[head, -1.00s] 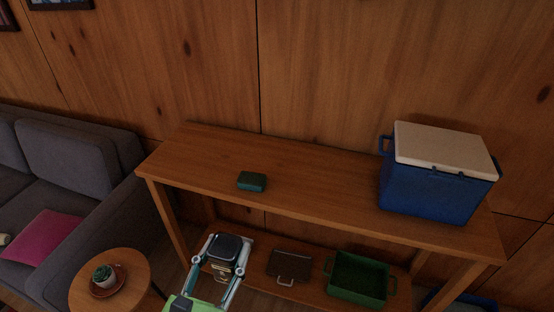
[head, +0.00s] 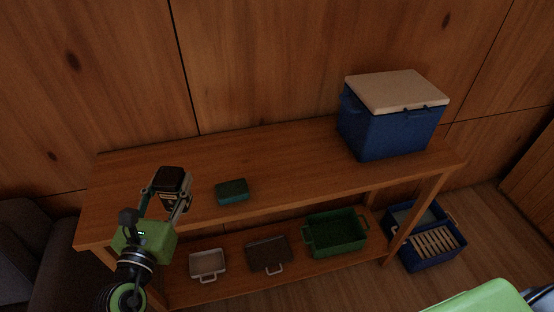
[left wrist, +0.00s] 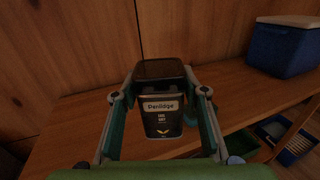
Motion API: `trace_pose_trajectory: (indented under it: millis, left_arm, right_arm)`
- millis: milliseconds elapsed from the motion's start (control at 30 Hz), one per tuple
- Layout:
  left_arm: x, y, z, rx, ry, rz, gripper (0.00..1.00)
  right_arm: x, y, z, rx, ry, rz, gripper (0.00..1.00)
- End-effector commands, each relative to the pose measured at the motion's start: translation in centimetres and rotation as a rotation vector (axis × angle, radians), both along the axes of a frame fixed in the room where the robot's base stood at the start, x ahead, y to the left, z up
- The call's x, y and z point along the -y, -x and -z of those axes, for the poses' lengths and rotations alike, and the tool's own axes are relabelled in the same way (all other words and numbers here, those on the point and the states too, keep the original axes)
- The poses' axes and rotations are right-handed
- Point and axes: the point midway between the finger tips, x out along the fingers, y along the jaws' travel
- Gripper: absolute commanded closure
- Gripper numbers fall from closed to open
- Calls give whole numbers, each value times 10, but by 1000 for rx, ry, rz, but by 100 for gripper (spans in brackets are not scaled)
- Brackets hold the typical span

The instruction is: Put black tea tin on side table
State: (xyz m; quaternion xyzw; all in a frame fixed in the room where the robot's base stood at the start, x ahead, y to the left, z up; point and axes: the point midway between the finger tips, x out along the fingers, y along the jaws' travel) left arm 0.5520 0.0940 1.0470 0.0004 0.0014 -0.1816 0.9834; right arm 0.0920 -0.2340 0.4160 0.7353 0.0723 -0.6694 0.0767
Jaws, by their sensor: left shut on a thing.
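The black tea tin (head: 172,178) has a dark lid and a pale printed label. It also shows upright in the middle of the left wrist view (left wrist: 160,112). My left gripper (head: 168,192) is shut on it, one finger on each side. In the head view the tin appears against the left part of the long wooden table's top (head: 285,160); I cannot tell its height above the top. A small round side table is out of view now. My right gripper is not in view.
A dark green box (head: 232,191) lies right of the tin. A blue cooler (head: 388,133) with a pale lid stands at the table's right end. A blue crate (head: 425,235) is on the floor.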

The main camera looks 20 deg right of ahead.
Motion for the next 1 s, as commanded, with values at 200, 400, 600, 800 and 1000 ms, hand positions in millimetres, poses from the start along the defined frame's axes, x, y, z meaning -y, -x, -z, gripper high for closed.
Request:
trace_pose_trajectory:
  millis: [200,400,600,800,1000]
  left_arm:
    - [13,-48,-16,7,-1,53,87]
    - [15,-59,-20,4,1,64,87]
    - [10,-63,-17,3,-2,64,87]
    - [-24,-87,2,3,-9,61,87]
    - [-61,-113,24,5,-10,61,87]
  right_arm:
    - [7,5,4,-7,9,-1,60]
    - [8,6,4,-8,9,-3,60]
    - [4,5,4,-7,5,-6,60]
    - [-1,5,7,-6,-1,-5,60]
    - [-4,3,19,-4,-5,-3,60]
